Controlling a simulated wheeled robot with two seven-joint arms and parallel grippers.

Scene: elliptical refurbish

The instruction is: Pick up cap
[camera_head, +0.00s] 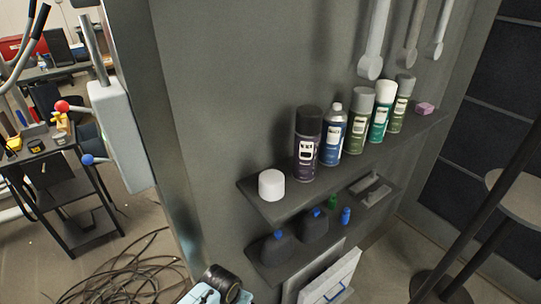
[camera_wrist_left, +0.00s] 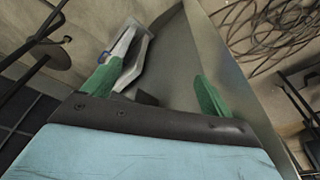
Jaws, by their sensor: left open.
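The white cap (camera_head: 271,185) sits upright at the near left end of the upper shelf (camera_head: 262,208) in the head view. The blue can (camera_head: 332,134) behind it shows a bare silver top. My left gripper (camera_wrist_left: 158,88) is open in the left wrist view, its two green fingers apart and nothing between them. In the head view only a pale blue and black part of my left arm shows at the bottom edge, below the shelves. The cap is not visible in the left wrist view. My right gripper is not in view.
Several spray cans stand behind the cap, the nearest a dark purple can (camera_head: 307,143). A pink block (camera_head: 424,108) lies at the far end. Dark bottles (camera_head: 278,247) stand on the lower shelf. Cables (camera_head: 125,272) lie on the floor at left. The space left of the cap is open.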

